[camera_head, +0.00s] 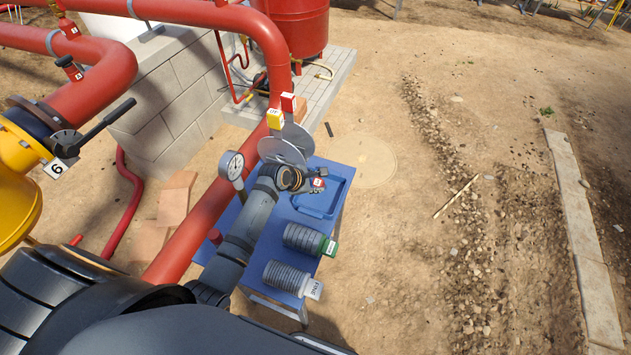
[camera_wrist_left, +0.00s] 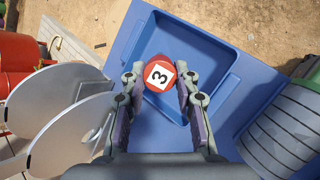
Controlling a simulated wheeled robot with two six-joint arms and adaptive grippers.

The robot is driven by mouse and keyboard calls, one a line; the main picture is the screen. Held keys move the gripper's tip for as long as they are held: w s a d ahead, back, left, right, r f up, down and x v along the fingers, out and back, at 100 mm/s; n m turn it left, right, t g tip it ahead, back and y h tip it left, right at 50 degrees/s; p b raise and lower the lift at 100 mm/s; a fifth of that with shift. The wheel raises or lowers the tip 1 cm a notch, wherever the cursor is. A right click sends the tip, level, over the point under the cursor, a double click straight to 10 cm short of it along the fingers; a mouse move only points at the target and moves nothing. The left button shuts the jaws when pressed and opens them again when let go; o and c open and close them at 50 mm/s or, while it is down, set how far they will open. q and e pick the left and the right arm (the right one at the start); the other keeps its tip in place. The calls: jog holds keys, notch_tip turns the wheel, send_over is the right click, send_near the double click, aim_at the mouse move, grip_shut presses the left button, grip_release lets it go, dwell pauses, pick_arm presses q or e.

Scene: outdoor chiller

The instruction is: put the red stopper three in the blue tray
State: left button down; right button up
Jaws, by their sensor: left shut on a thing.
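My left gripper (camera_head: 316,187) is shut on the red stopper three (camera_wrist_left: 160,74), which carries a white label with a black 3. In the left wrist view the stopper sits between the two fingers (camera_wrist_left: 158,95). In the head view only a small red and white part of the stopper (camera_head: 318,183) shows. The blue tray (camera_head: 336,200) is a rectangular recess on the blue table. In the left wrist view the stopper appears over the tray (camera_wrist_left: 215,48); its height above the tray floor is unclear. My right gripper is out of view.
Round grey discs (camera_head: 283,150) and a pressure gauge (camera_head: 236,165) are left of the gripper. A red pipe (camera_head: 190,235) runs beside the blue table. Open ground lies right.

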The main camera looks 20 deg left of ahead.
pick_arm(q)
jog(key=shift+f, duration=0.2)
jog(key=c, duration=1)
grip_release()
jog(key=shift+r, duration=0.15)
jog(key=v, duration=1.2)
